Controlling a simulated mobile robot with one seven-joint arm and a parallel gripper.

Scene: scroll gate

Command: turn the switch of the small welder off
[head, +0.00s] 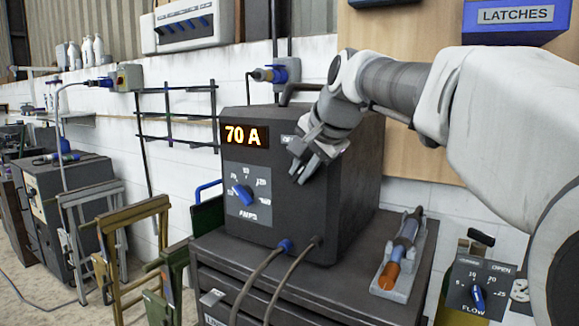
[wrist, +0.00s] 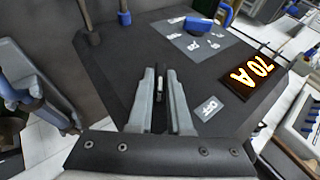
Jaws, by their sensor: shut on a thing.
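The small welder (head: 270,215) is a dark grey box on a dark cabinet, its display (head: 246,135) lit at "70 A". The display also shows in the wrist view (wrist: 248,76). My gripper (head: 303,172) is at the upper right of the welder's front panel. In the wrist view its fingers (wrist: 161,82) are nearly together, shut on the switch (wrist: 160,88), a small piece between the fingertips. The fingers hide most of the switch, so its position cannot be told. A pale label (wrist: 208,108) that seems to read "OFF" lies beside the fingers.
A blue amps knob (head: 242,194) sits lower left on the panel. Two cables leave the panel's lower edge. A torch in a grey holder (head: 402,255) lies on the cabinet, right of the welder. A flow dial (head: 478,295) is at the lower right.

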